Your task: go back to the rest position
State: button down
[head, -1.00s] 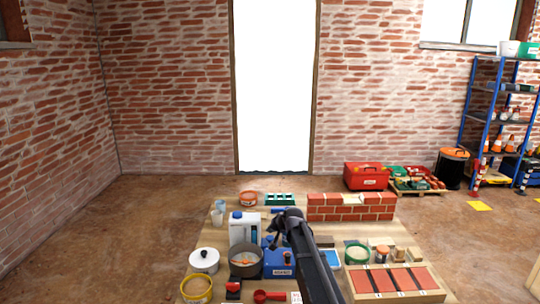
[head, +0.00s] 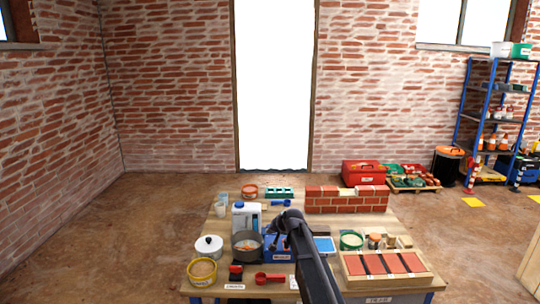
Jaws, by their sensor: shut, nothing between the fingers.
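My gripper (head: 275,242) shows in the head view at the end of my dark arm, over the middle of the wooden table (head: 222,221). It points down beside a blue box (head: 280,257) with a white label, which my arm partly covers. The fingers are small and dark here, close together, with nothing seen between them. Just left of the gripper stands a grey pot (head: 246,251) with orange bits in it. A small brick wall (head: 346,205) stands at the back right of the table, apart from the gripper.
A white-and-blue jug (head: 240,220), a white lidded pot (head: 208,247) and a yellow tub (head: 202,279) stand on the left. A wooden tray with red panels (head: 387,279) lies at front right. A blue shelf rack (head: 484,120) stands by the back wall. Floor left of the table is clear.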

jog(key=shift+s, duration=0.5)
jog(key=s+d+f+n+g+h, duration=0.1)
jog(key=s+d+f+g+h, duration=0.15)
jog(key=s+d, duration=0.7)
jog(key=s+d+f+g+h, duration=0.1)
jog(key=s+d+g, duration=0.15)
jog(key=s, duration=1.45)
jog(key=s+d+f+n+g+h, duration=0.1)
jog(key=s+d+f+g+h, duration=0.3)
jog(key=s, duration=0.9)
notch_tip(320, 180, up, 25)
jog(key=w+t+y+p, duration=0.1)
jog(key=y+p, duration=0.1)
jog(key=p, duration=2)
jog(key=shift+w+d+f+t+p, duration=0.15)
jog(key=shift+d+f+t+p, duration=0.05)
jog(key=shift+d+t+p, duration=0.2)
